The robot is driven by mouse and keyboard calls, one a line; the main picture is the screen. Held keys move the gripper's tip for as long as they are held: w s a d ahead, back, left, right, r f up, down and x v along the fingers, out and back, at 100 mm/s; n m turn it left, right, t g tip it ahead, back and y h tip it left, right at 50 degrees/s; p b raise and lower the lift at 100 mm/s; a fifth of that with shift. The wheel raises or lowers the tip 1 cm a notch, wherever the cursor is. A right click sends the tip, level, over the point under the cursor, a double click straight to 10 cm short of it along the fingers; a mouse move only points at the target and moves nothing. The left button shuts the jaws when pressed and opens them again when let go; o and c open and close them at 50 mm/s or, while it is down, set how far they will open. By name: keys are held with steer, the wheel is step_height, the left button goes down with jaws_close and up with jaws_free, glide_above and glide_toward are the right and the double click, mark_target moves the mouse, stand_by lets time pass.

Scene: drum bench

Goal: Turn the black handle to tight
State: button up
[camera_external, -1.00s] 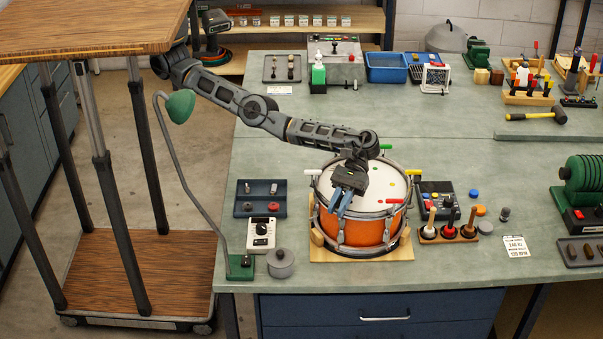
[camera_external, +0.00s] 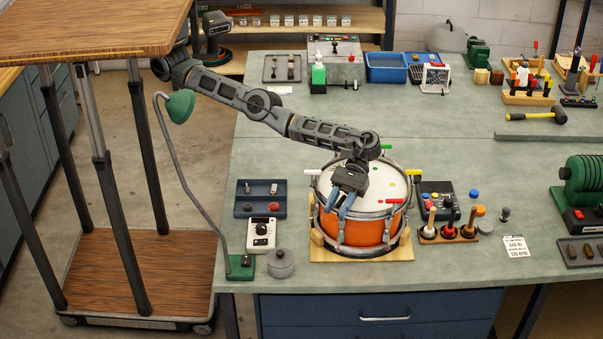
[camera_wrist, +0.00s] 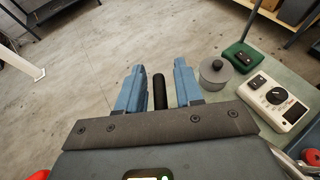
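The orange drum (camera_external: 365,230) stands on a wooden cradle, with a white head and a metal hoop. Around its rim are a white handle (camera_external: 312,172), a green handle, a yellow handle (camera_external: 410,174) and a red handle (camera_external: 395,201). The black handle (camera_wrist: 160,92) shows in the wrist view, between my gripper's blue fingers with a visible gap on each side. In the external view, my gripper (camera_external: 338,207) is at the drum's near-left rim, pointing down and forward, and I cannot make out the black handle there. My gripper is open.
Left of the drum are a white meter box (camera_external: 261,234), a grey lidded pot (camera_external: 280,264) and a dark tray (camera_external: 244,209). A wooden stand of knobbed tools (camera_external: 429,234) is close on the right. The bench's front edge lies just before the drum.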

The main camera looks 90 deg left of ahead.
mark_target(342, 199)
steer(key=shift+r, duration=0.1)
steer(key=shift+p+v, duration=0.5)
steer(key=shift+v, duration=3.4)
